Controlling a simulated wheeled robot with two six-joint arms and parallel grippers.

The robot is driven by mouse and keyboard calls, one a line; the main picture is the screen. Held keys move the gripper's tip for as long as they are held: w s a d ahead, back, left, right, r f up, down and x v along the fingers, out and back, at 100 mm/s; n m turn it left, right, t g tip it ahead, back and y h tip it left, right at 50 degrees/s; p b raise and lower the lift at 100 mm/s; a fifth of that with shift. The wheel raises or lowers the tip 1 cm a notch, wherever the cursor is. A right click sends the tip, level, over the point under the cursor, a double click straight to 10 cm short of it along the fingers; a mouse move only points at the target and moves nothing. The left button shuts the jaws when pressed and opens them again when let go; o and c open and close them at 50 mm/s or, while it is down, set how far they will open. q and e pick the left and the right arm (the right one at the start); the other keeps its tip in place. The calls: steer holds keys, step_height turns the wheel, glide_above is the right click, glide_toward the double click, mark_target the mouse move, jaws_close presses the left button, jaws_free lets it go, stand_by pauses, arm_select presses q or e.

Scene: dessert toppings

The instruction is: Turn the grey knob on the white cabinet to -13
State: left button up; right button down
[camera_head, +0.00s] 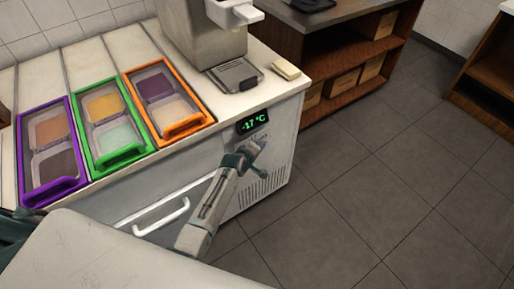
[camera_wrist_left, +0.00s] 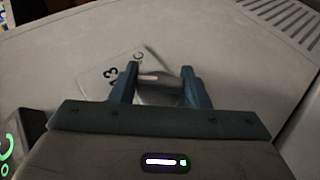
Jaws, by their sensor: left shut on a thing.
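The white cabinet (camera_head: 270,165) has a small black display (camera_head: 252,121) that reads -17 °C in green. My left gripper (camera_head: 257,146) reaches the cabinet's front just below the display. In the left wrist view my left gripper (camera_wrist_left: 160,84) has its two fingers on either side of the grey knob (camera_wrist_left: 157,97), shut on it. A pale label (camera_wrist_left: 122,70) with dark characters lies beside the knob. In the head view the knob is mostly hidden by the gripper. My right gripper is not in view.
Purple (camera_head: 35,197), green (camera_head: 90,166) and orange (camera_head: 140,132) framed bins sit on the cabinet top. A white handle (camera_head: 161,216) juts from the front, left of my arm. A vent (camera_head: 262,188) is at lower right. The floor (camera_head: 350,200) to the right is clear.

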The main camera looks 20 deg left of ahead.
arm_select(q)
steer(key=shift+s+r+m+g+y+p, duration=0.15)
steer(key=shift+m+g+y+p, duration=0.5)
steer(key=shift+p, duration=1.5)
steer(key=shift+n+g+p, duration=0.25)
steer(key=shift+g+p, duration=0.5)
steer(key=shift+p, duration=0.1)
steer(key=shift+y, duration=0.35)
steer(key=shift+f+g, duration=0.2)
steer(key=shift+g, duration=0.1)
steer(key=o, duration=1)
steer(key=shift+r+p, duration=0.1)
steer(key=shift+p, duration=0.2)
